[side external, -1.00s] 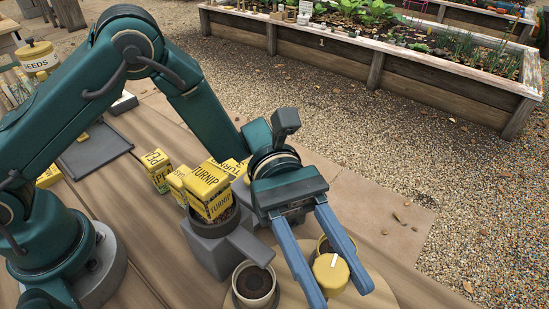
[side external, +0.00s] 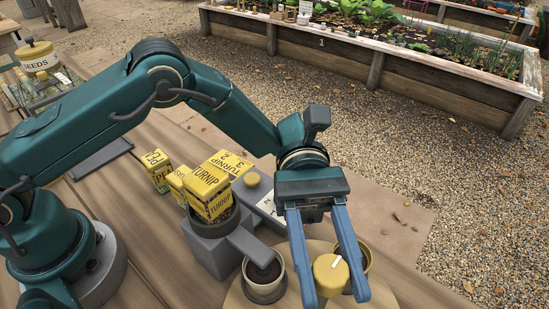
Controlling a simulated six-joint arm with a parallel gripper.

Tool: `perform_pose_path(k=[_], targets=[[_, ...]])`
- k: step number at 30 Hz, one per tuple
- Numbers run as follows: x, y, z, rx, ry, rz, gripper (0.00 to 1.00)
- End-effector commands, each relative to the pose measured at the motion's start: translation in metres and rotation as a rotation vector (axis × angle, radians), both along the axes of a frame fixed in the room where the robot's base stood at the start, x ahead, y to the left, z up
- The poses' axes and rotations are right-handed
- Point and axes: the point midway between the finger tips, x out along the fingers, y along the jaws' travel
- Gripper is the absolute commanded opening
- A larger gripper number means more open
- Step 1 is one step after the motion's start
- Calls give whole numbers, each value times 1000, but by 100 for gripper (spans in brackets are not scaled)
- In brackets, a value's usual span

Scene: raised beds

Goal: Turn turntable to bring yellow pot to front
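The turntable (side external: 383,294) is a round wooden disc at the bottom of the view, cut off by the lower edge. A yellow knob (side external: 331,275) with a white mark stands at its middle. A yellow-rimmed pot (side external: 366,259) with dark soil stands behind the right finger, partly hidden. A pale pot (side external: 263,279) with dark soil stands on the left part of the disc. The front of the disc is out of view.
A grey holder (side external: 211,252) with yellow turnip seed packets (side external: 209,193) stands close left of the disc, its grey arm reaching over toward the pale pot. More packets and a grey tray (side external: 101,157) lie farther left. A raised bed (side external: 420,85) stands far behind.

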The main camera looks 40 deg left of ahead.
Motion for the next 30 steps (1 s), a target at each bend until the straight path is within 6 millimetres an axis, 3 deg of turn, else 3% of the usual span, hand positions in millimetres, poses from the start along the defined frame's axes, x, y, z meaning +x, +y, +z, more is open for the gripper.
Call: perform_pose_path(k=[1,2,13,22,30], targets=[[0,0,1,-2,-1,1,63],[0,0,1,-2,-1,1,74],[3,3,0,-1,-1,2,74],[30,28,0,-2,-2,4,74],[37,37,0,-1,-1,1,74]])
